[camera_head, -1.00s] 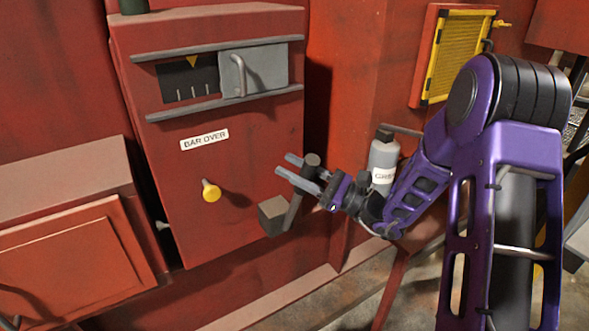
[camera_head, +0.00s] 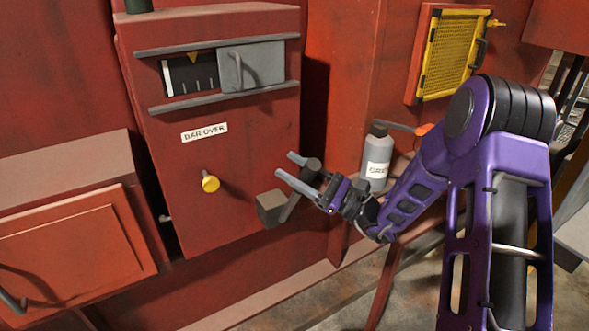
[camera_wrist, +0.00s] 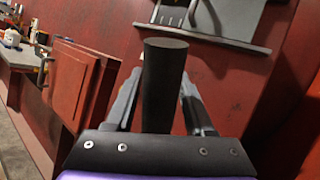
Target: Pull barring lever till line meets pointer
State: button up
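The barring lever (camera_head: 292,207) is a dark grey bar angled up and right from a square block (camera_head: 271,208) at the lower right of the red housing. Its thick round grip stands between the two grey fingers of my gripper (camera_head: 296,173). In the wrist view the grip (camera_wrist: 164,90) rises between the fingers, which appear closed around it; the contact faces are hidden. The yellow pointer (camera_head: 193,57) is at the top of the dark window (camera_head: 180,80), above several pale lines. A line (camera_head: 196,84) is close under its tip; exact alignment is too small to tell.
A grey sliding cover (camera_head: 262,66) with a handle fills the window's right side. A yellow knob (camera_head: 210,183) sticks out below the BAR OVER label (camera_head: 204,132). A labelled grey bottle (camera_head: 377,158) stands close behind my forearm. A yellow mesh panel (camera_head: 455,55) is at upper right.

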jog(key=shift+o, duration=0.8)
jog(key=v, duration=1.7)
jog(key=shift+d, duration=0.2)
notch_tip(320, 180, up, 5)
jog(key=m+h+p, duration=0.2)
jog(key=h+p, duration=0.3)
send_over(295, 197)
jog(key=shift+s+a+f, duration=0.15)
jog(key=shift+s+f, duration=0.05)
jog(key=shift+s, duration=0.1)
